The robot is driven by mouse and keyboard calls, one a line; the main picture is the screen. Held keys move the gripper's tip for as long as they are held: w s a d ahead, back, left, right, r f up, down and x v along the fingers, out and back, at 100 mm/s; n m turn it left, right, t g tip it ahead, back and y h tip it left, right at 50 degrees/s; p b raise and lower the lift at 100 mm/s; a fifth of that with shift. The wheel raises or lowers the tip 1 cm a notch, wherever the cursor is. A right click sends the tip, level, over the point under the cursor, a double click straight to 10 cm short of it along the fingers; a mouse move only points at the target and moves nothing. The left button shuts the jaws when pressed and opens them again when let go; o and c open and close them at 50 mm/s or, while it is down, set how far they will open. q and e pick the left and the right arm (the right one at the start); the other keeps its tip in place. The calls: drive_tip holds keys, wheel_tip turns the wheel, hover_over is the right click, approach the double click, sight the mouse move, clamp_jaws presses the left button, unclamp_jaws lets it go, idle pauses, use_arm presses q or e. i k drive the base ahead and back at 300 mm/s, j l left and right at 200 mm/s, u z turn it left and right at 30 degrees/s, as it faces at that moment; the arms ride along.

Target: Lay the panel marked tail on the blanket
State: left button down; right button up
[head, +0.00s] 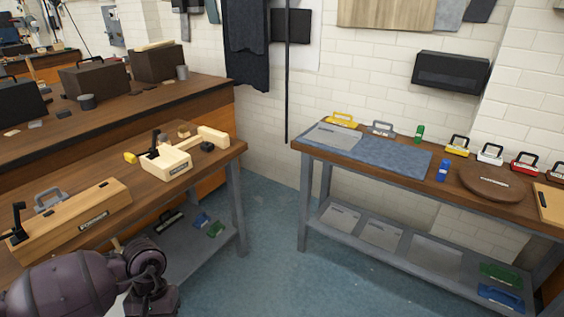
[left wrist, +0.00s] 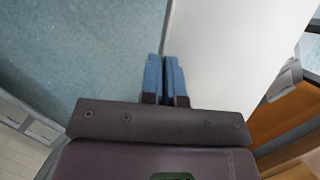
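The blanket (head: 385,156) is a blue-grey cloth lying flat on the right workbench. A light grey panel (head: 333,136) lies at its left end, partly over it. More grey panels (head: 381,234) lie flat on the lower shelf of that bench. The labels are too small to read, so I cannot tell which panel is marked tail. My right gripper is out of view.
The left bench holds a long wooden body (head: 75,222) and a smaller wooden piece (head: 166,164). Handled blocks, small bottles and a round brown board (head: 491,183) stand on the right bench. Blue floor (head: 265,235) is clear between the benches.

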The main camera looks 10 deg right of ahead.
sight(394, 156)
drive_tip(key=z, duration=1.15)
drive_tip(key=i+j+z, duration=0.1)
drive_tip(key=i, duration=0.4)
drive_tip(key=i+j, duration=0.1)
drive_tip(key=i, duration=0.35)
drive_tip(key=l+z, duration=0.05)
